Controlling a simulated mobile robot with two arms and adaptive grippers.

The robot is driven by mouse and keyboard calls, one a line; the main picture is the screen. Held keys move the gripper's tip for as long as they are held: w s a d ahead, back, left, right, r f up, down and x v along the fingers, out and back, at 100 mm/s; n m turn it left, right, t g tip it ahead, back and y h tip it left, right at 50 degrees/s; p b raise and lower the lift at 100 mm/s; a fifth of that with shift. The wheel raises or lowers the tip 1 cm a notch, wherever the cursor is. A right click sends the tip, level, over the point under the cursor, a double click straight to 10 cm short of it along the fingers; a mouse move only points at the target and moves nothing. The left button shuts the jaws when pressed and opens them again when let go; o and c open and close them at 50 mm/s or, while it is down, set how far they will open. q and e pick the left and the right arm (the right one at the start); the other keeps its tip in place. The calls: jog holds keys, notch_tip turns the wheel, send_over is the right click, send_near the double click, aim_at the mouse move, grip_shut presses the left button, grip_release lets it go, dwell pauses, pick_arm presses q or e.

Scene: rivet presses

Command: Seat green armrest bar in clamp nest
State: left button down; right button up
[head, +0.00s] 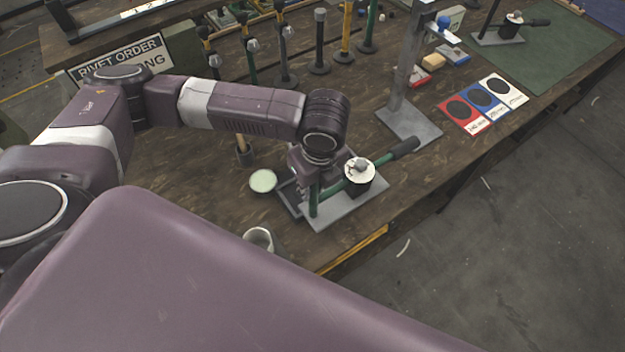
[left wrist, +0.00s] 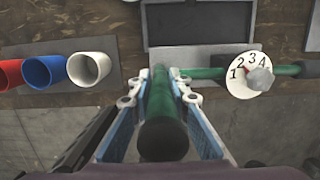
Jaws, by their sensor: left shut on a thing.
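My left gripper (head: 303,176) is low over the near press on the bench. In the left wrist view the gripper (left wrist: 159,88) is shut on a green bar (left wrist: 160,103) with a black end towards the camera. In the head view a green upright length (head: 313,199) shows beside the gripper, over the press's grey base plate (head: 345,206). Another green length (left wrist: 208,73) runs sideways behind the numbered white dial (left wrist: 241,77); I cannot tell whether it joins the held bar. The nest is hidden by the gripper and bar. My right gripper is not in view.
A dish (head: 263,181) and a cup (head: 259,238) stand near the press. A black-gripped lever (head: 403,148) extends right. A grey post stand (head: 408,122) is behind. Several upright bars stand at the back. Red, blue and white cups (left wrist: 88,69) show in the wrist view.

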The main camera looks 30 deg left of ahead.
pick_arm(q)
jog(key=shift+s+d+r, duration=0.1)
jog(key=shift+r, duration=0.05)
jog(key=w+a+f+p, duration=0.2)
jog(key=w+a, duration=0.3)
jog(key=a, duration=0.3)
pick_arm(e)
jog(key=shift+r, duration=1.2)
pick_arm(q)
jog(key=shift+f, duration=0.1)
jog(key=shift+f+p, duration=0.15)
jog(key=shift+p, duration=0.25)
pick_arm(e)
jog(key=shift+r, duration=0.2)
pick_arm(q)
jog(key=shift+f, duration=0.2)
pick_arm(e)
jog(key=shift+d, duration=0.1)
